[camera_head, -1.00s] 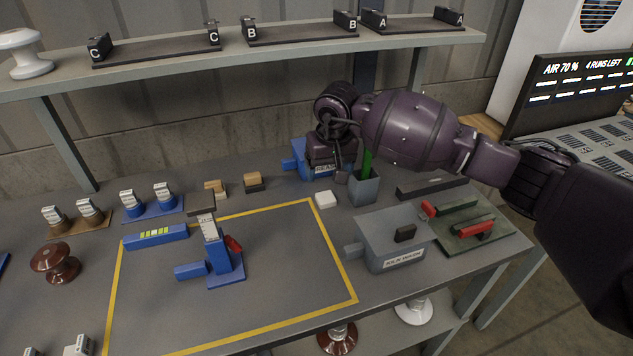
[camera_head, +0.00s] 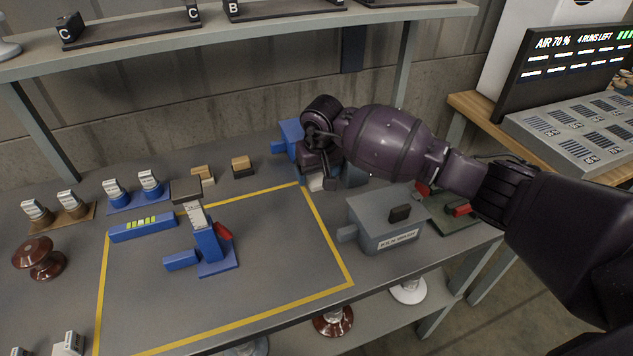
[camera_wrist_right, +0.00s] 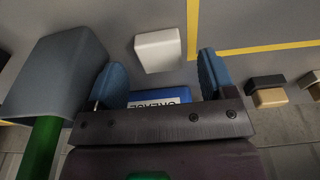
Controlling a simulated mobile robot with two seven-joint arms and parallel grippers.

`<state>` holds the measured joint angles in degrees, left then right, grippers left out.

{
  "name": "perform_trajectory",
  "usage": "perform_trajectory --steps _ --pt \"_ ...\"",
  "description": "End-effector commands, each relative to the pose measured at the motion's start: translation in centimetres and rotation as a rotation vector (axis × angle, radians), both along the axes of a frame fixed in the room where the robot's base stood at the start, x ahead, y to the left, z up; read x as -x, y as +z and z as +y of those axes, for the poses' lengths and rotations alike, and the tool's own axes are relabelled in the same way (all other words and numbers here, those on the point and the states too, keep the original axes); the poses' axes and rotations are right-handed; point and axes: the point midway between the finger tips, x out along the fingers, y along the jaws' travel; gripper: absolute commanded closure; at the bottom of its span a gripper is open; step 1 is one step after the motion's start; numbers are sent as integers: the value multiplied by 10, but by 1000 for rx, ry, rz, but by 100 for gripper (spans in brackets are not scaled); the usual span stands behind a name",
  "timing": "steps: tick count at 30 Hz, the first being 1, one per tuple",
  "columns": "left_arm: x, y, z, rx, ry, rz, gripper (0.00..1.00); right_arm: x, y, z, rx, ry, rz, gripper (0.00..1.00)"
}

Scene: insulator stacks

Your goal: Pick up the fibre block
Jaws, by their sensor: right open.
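A small white block (camera_head: 316,183), which I take to be the fibre block, lies on the grey bench just right of the yellow outline's far corner. My right gripper (camera_head: 318,178) is above and behind it and partly covers it in the head view. In the right wrist view the white block (camera_wrist_right: 158,50) lies ahead of the open blue fingertips of my right gripper (camera_wrist_right: 162,75), within the gap's width. The fingers hold nothing, and I see no contact with the block. My left gripper is not in view.
A grey cup (camera_wrist_right: 70,72) with a green thing stands close beside one finger. A blue grease box (camera_head: 291,133) is behind the gripper. A grey lidded box (camera_head: 378,219) stands nearer the front. Two-tone blocks (camera_head: 242,165) sit to the left. A blue stand (camera_head: 212,250) is inside the outline.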

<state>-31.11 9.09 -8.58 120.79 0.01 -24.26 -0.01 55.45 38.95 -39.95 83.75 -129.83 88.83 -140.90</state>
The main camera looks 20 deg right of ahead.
Motion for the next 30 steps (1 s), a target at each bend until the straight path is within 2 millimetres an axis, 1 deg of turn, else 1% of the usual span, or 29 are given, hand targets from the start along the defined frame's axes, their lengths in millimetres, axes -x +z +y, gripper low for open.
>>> perform_trajectory --steps 1,4,13,14,21,24,30 --pt "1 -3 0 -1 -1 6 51 0 -10 1 -3 -2 5 23" --pt "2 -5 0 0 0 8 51 -2 -18 0 -1 -2 2 23" --pt "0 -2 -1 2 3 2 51 -4 -19 0 -1 0 -1 23" --pt "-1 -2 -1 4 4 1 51 -4 -19 0 -1 0 -1 26" --pt "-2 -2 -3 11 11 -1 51 -3 -19 0 -1 -1 -1 63" --pt "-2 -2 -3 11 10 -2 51 -3 -19 0 -1 -1 -1 76" --pt "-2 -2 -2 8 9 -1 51 -3 -19 0 0 -1 -1 77"
